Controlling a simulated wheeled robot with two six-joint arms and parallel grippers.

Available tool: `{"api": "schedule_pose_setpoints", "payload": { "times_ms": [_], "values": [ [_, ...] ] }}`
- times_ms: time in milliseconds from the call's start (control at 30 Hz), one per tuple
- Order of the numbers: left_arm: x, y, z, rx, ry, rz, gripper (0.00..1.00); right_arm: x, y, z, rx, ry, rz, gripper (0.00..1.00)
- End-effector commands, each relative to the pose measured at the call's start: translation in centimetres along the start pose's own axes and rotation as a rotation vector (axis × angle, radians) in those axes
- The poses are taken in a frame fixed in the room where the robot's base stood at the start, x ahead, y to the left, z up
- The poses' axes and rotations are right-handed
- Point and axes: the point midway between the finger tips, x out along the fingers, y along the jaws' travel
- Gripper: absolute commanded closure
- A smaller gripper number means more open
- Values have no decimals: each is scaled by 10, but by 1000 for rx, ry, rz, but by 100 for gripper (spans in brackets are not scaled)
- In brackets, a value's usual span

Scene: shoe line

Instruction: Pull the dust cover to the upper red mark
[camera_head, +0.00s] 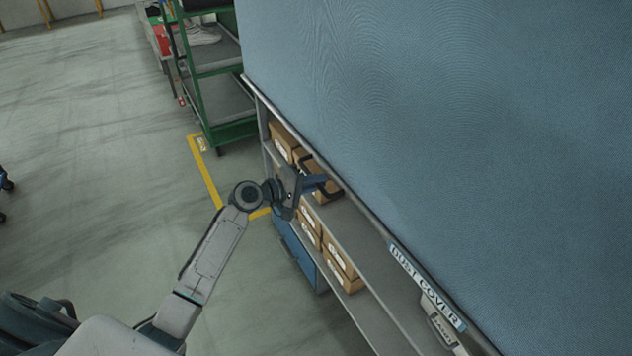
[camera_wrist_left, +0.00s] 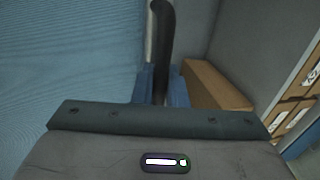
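The dust cover (camera_head: 450,130) is a large blue woven sheet filling the right of the head view, with a grey bar along its lower edge and a "DUST COVER" label (camera_head: 428,287). It also fills the left of the left wrist view (camera_wrist_left: 65,60). A dark curved handle (camera_wrist_left: 164,35) rises between the blue fingers of my left gripper (camera_wrist_left: 161,88). The fingers lie close on both sides of it and appear shut on it. In the head view my left gripper (camera_head: 318,184) is at the bar, in front of the shelves. No red mark is visible. My right gripper is out of view.
Grey shelves with several cardboard boxes (camera_head: 340,263) stand below the cover's edge. A green rack (camera_head: 195,75) with shoes stands at the upper left. Yellow floor tape (camera_head: 205,172) marks a corner. The floor (camera_head: 90,140) on the left is mostly clear.

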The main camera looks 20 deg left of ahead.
Motion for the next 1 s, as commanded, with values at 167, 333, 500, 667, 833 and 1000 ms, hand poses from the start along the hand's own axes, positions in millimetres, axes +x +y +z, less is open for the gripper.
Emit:
{"api": "schedule_pose_setpoints", "payload": {
  "times_ms": [167, 333, 500, 667, 833, 1000],
  "values": [
    [0, 0, 0, 0, 0, 0, 100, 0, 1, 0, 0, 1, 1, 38],
    [-2, 9, 0, 0, 0, 2, 100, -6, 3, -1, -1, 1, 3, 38],
    [-7, 36, 0, 2, 1, 5, 100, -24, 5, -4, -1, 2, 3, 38],
    [-9, 47, -1, 2, 2, 5, 100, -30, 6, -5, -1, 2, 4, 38],
    [-9, 45, -1, 2, 2, 6, 100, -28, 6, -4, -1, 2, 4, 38],
    [-9, 44, -1, 2, 2, 4, 70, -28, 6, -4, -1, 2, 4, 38]
  ]
}}
